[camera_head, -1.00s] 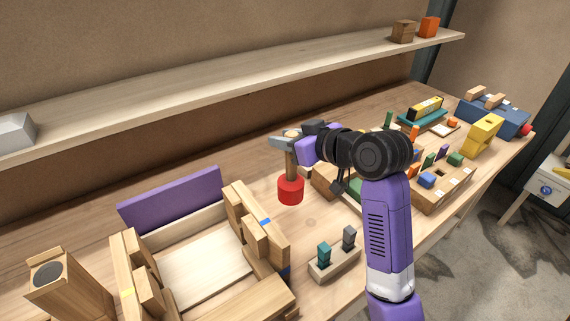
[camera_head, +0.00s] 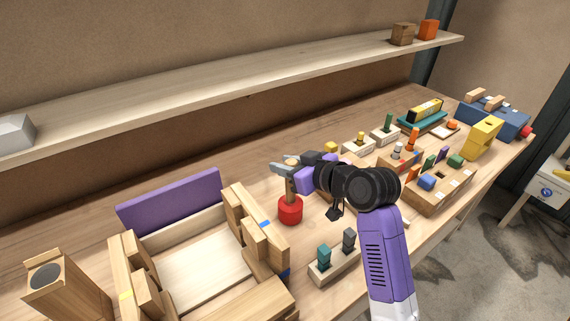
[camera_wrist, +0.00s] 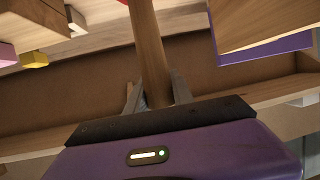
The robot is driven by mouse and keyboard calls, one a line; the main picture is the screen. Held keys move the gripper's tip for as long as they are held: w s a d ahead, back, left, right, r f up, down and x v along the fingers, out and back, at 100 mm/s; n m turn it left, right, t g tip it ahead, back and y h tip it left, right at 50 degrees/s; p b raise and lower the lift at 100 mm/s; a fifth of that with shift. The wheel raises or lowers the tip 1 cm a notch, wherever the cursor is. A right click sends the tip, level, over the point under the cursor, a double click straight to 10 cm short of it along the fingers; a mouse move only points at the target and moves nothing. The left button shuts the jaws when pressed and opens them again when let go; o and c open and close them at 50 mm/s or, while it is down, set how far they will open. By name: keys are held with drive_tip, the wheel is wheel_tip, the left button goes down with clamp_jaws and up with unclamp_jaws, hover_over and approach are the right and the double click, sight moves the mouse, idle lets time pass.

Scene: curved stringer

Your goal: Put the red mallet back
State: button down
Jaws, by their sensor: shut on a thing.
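The red mallet hangs head down, with its wooden handle (camera_head: 291,185) upright and its red head (camera_head: 290,211) at the bottom. The head is at or just above the tabletop, right of the wooden frame; I cannot tell if it touches. My gripper (camera_head: 289,168) is shut on the handle near its upper end. In the wrist view the handle (camera_wrist: 148,45) runs between the two fingers of my gripper (camera_wrist: 156,93), and only a sliver of the red head (camera_wrist: 122,2) shows at the top edge.
A wooden frame with a purple back panel (camera_head: 170,201) stands to the left. A small block with teal and grey pegs (camera_head: 335,262) is in front. Several coloured blocks and a yellow piece (camera_head: 483,138) lie to the right. A shelf (camera_head: 220,88) runs along the wall.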

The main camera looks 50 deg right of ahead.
drive_tip(key=c, duration=1.1)
unclamp_jaws()
drive_tip(key=p+v, duration=0.1)
drive_tip(key=v, duration=1.1)
drive_tip(key=shift+p, duration=0.4)
drive_tip(key=shift+d+r, duration=0.1)
drive_tip(key=shift+r, duration=0.05)
